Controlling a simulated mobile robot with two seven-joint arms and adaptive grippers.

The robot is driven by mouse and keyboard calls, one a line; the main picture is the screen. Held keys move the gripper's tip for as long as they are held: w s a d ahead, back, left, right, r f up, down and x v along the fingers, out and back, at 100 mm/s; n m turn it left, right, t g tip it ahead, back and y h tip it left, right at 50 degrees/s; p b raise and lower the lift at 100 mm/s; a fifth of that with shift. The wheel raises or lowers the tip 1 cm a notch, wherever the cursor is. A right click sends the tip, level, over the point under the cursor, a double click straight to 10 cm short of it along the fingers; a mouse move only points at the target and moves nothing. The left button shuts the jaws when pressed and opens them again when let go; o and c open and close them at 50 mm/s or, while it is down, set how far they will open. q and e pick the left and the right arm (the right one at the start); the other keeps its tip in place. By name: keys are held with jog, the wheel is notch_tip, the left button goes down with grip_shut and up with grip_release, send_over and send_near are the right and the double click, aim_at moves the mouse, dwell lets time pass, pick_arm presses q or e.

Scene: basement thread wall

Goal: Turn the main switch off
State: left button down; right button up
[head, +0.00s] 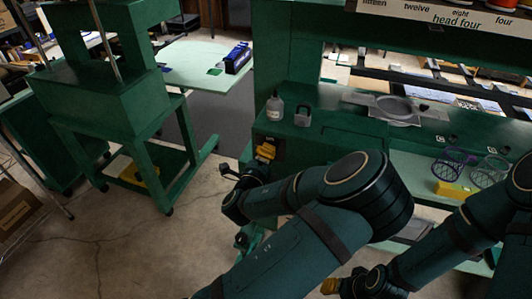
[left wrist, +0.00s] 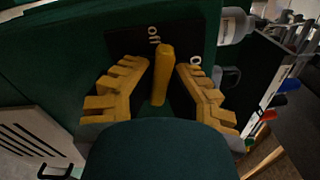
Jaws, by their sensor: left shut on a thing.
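The main switch shows in the left wrist view as a yellow lever (left wrist: 161,75) on a black plate (left wrist: 125,40) with small white labels. In the head view my left gripper (head: 265,152) is at the front of the green bench, and the lever cannot be told apart from the yellow fingers. My right gripper (head: 331,285) is low at the bottom, partly hidden, far from the switch.
A white bottle (head: 274,106) and a grey padlock-shaped thing (head: 303,115) stand on the green bench above the switch. Wire baskets (head: 490,171) and a yellow block (head: 454,190) are at the right. A green wheeled frame (head: 130,120) stands at the left, with open floor between.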

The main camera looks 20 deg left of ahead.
pick_arm(q)
jog(key=shift+w+r+n, duration=0.15)
jog(key=shift+r+n, duration=0.05)
jog(key=shift+n, duration=1.3)
jog(key=c, duration=1)
grip_release()
jog(key=shift+o, duration=0.2)
jog(key=shift+w+f, duration=0.1)
jog(key=shift+f, duration=0.05)
jog(key=s, duration=0.7)
jog(key=shift+s, duration=0.3)
jog(key=shift+a, duration=0.1)
